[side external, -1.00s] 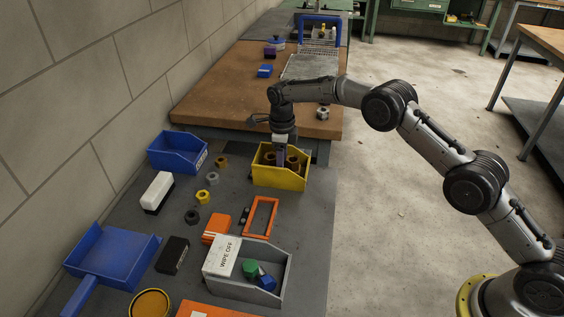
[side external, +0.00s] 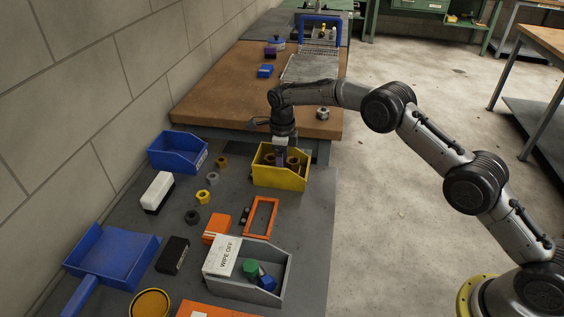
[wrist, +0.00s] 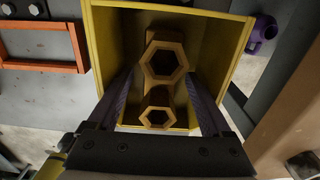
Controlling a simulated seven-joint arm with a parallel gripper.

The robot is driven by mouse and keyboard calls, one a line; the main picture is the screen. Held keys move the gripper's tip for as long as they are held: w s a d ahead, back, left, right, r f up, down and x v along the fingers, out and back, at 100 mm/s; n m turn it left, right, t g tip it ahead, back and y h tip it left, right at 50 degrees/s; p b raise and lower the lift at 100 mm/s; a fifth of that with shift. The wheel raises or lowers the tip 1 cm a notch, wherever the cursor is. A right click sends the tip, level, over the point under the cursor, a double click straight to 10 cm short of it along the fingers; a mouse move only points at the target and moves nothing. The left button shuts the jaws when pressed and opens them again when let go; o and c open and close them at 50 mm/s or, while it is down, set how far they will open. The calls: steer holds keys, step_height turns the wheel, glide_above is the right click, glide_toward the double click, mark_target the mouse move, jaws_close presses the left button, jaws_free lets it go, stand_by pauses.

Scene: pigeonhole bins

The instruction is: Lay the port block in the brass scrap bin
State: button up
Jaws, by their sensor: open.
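The yellow bin (side external: 281,178) stands on the grey bench near the brown board, and it fills much of the wrist view (wrist: 97,48). Inside it is a brass-coloured piece (wrist: 180,92) showing two hexagonal openings, a large one and a smaller one. It looks like the port block, though I cannot tell whether it is one body. My gripper (wrist: 160,108) is open, pointing down into the bin, with one purple-grey finger on each side of the brass piece. Contact cannot be made out. In the side view the bin wall hides the fingertips (side external: 282,155).
A blue bin (side external: 178,152) stands to the left. Several loose nuts (side external: 203,197) lie nearby. An orange frame (side external: 262,216) and a grey bin (side external: 250,290) with green and blue pieces are in front. A purple fitting (wrist: 262,32) lies outside the yellow bin.

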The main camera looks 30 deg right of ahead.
step_height(320, 180, up, 14)
stand_by(0.6)
